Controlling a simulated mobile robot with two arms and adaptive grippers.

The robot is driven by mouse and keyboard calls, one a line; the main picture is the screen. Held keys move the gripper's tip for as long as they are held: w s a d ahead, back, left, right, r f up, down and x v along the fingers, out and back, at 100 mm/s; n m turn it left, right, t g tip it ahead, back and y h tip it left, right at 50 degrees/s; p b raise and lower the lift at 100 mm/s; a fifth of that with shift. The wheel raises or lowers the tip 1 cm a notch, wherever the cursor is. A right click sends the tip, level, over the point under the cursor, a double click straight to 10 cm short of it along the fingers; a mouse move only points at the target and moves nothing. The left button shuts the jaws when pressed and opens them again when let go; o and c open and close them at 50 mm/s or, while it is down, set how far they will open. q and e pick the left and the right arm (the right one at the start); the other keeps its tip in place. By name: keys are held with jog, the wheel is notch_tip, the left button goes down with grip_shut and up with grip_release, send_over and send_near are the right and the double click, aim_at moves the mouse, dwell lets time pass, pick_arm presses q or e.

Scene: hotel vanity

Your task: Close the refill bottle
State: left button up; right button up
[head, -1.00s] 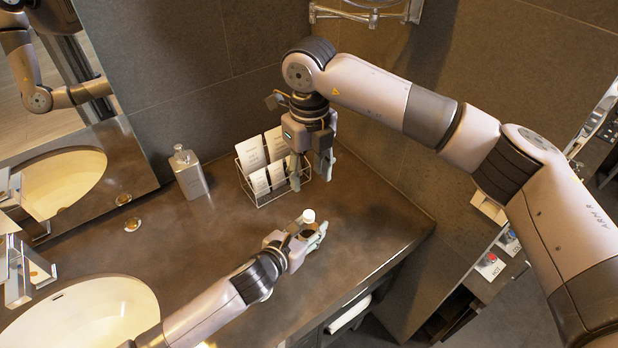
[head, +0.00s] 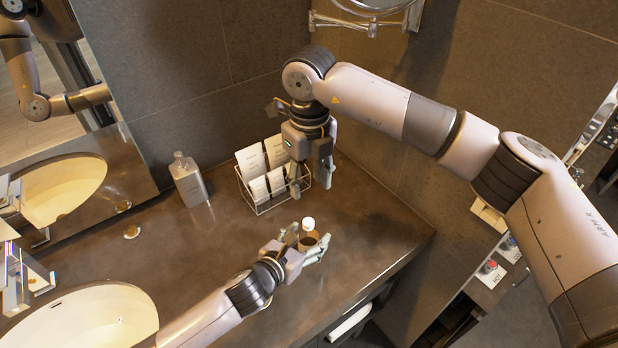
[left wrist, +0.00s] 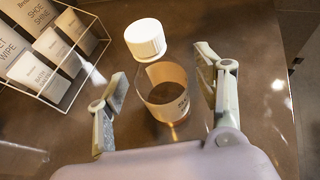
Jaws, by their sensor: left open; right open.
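The refill bottle (head: 309,239) stands on the dark counter, with brown sides and a white cap (head: 308,223) at its top. In the left wrist view the bottle body (left wrist: 167,98) has a pale label, and the white cap (left wrist: 145,38) shows over its far rim. I cannot tell whether the cap is seated. My left gripper (head: 307,246) is open low around the bottle, one finger on each side; in the wrist view gaps show between fingers and bottle. My right gripper (head: 310,180) is open and empty, pointing down by the card rack, above and behind the bottle.
A wire rack (head: 262,209) of cards stands behind the bottle, close to my right gripper. A metal flask (head: 188,180) stands left of it. A sink (head: 100,315) is at front left. The counter right of the bottle is clear up to its front edge.

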pick_arm(q)
jog(key=v, duration=1.1)
jog(key=shift+f, duration=0.1)
